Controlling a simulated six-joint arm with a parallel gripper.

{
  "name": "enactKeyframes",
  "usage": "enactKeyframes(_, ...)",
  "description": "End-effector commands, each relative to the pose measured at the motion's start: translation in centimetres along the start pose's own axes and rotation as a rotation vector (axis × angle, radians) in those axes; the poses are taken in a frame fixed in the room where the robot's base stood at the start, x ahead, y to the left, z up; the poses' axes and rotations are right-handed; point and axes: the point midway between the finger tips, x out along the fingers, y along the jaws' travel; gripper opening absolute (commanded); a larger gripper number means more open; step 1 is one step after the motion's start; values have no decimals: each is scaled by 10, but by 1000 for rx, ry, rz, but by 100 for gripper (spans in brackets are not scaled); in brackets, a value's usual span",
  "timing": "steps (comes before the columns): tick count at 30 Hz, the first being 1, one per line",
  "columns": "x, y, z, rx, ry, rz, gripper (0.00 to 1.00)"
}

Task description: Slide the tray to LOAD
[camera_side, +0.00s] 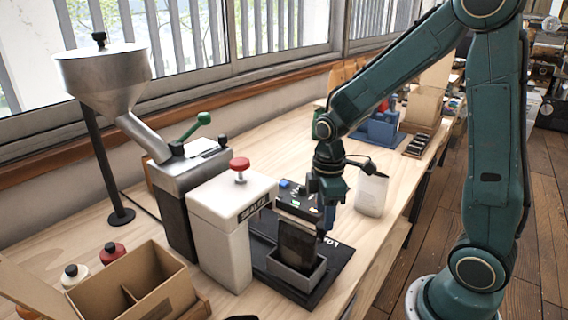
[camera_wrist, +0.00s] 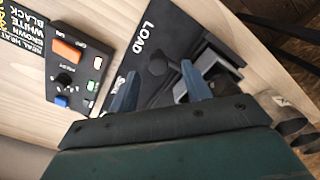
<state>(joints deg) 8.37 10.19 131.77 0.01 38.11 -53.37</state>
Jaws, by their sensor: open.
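The grey tray (camera_side: 296,275) sits on a black plate (camera_side: 340,262) in the side view, toward the sealer's side. A dark upright bag (camera_side: 297,242) stands in the tray. The plate's LOAD lettering also shows in the wrist view (camera_wrist: 145,40), on bare black surface. My gripper (camera_side: 325,236) is low over the plate, just behind and beside the tray. In the wrist view my gripper (camera_wrist: 158,72) has its two blue fingers apart, with nothing clearly held between them. Grey parts near the right finger may be the tray; I cannot tell whether a finger touches it.
The white sealer (camera_side: 226,225) with a red knob stands left of the plate. A control box (camera_side: 297,203) lies behind the plate, and a pale bag (camera_side: 372,193) stands to its right. A cardboard box (camera_side: 135,283) is front left. The table edge runs close on the right.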

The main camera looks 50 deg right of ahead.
Motion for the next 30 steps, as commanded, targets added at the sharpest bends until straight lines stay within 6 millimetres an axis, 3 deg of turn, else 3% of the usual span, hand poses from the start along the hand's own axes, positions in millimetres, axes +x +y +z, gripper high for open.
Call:
enactKeyframes(18,-92,0,0,1,0,1,48)
enactKeyframes(30,-107,0,1,1,-2,-1,48)
